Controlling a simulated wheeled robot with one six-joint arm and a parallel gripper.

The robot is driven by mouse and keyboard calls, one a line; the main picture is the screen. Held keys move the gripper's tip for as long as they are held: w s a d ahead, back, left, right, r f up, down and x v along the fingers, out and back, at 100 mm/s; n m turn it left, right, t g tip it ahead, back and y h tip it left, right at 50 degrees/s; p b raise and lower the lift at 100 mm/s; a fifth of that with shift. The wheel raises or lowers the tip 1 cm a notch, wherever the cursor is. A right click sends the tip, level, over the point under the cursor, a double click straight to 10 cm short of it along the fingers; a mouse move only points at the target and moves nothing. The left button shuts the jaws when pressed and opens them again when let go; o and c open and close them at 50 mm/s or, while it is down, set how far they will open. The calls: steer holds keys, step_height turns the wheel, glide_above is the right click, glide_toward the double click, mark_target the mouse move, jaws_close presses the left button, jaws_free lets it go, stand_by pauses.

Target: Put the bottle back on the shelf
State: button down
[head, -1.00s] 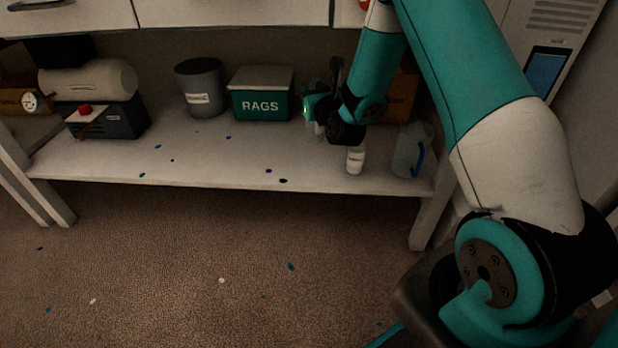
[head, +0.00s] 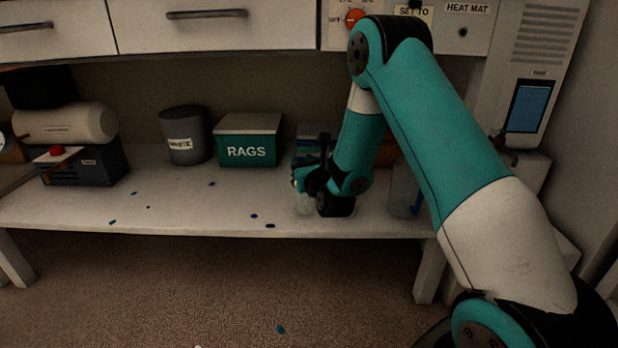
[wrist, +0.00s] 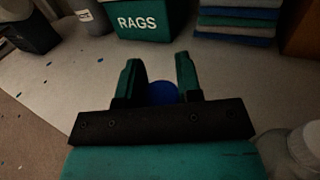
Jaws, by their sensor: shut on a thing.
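In the wrist view the bottle's round blue top (wrist: 163,92) sits between the two fingers of my gripper (wrist: 160,72). The bottle looks upright. Its base is close to the board, but I cannot tell whether it touches. My forearm and wrist hide part of the shelf to the right.
The green rags box (head: 250,140) and grey waste bin (head: 185,136) stand behind to the left. Folded cloths (wrist: 236,22) lie behind my gripper. A clear jug (head: 403,190) stands to the right. A pale container (wrist: 303,150) is close at right in the wrist view. The board's left-middle has only small chips.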

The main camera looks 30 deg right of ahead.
steer(key=shift+d+f, duration=0.1)
steer(key=shift+f, duration=0.2)
steer(key=shift+f, duration=0.35)
steer(key=c, duration=0.8)
jaws_free()
steer(key=shift+r, duration=0.1)
